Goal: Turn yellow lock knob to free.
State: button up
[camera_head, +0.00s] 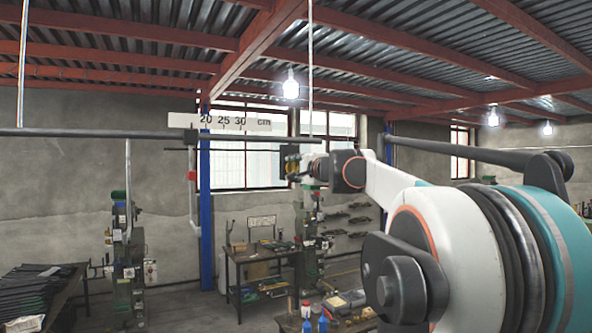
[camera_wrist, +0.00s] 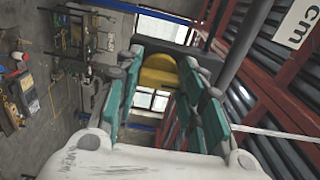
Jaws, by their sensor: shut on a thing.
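The yellow lock knob (camera_wrist: 160,72) shows in the wrist view, straight ahead between the fingertips, in front of a dark grey part. My gripper (camera_wrist: 161,62) has its teal-padded fingers on both sides of the knob and is shut on it. In the head view my gripper (camera_head: 292,163) is at the end of my outstretched arm, near a hanging rod. There the knob is too small and too covered to make out clearly. I cannot read the knob's lock position in either view.
A white centimetre scale (camera_head: 220,122) sits on a long dark horizontal bar (camera_head: 90,132); its end shows in the wrist view (camera_wrist: 297,24). A blue post (camera_head: 205,210) stands left of my gripper. A workbench (camera_head: 262,252) and a green press (camera_head: 128,262) stand below.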

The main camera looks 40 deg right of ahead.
jog(key=o, duration=1)
jog(key=shift+o, duration=0.2)
jog(key=shift+s, duration=0.15)
jog(key=v, duration=0.7)
jog(key=shift+s, duration=0.15)
